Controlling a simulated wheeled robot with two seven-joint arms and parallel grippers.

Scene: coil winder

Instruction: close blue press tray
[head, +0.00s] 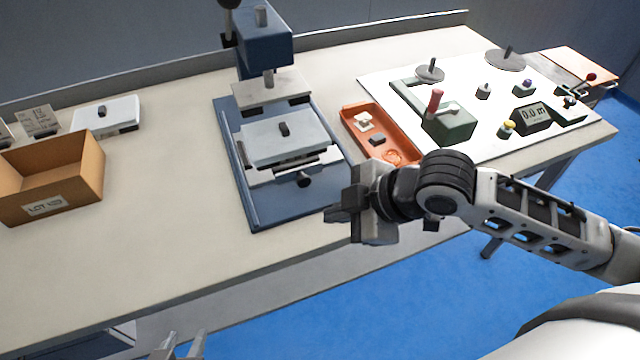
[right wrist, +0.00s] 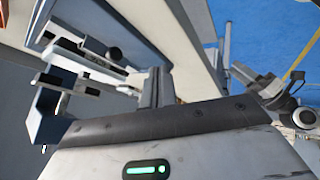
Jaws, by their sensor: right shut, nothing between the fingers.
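The blue press (head: 264,50) stands on the bench on a blue base plate (head: 232,150). Its pale tray (head: 285,143) sits in front of the column, forward of the upper plate, with a small black knob on top. A dark round handle (head: 304,180) is on its front edge. My right gripper (head: 340,212) is shut and empty, just right and in front of the handle, apart from it. In the right wrist view its fingers (right wrist: 157,88) are together, with the press (right wrist: 60,85) to the left. My left gripper (head: 181,346) shows only its fingertips at the bottom edge, apart and empty.
An orange tray (head: 357,128) with small parts lies right of the press. A white board (head: 475,140) with the winder is farther right. A cardboard box (head: 88,178) and a white block (head: 105,115) stand left. The bench between box and press is clear.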

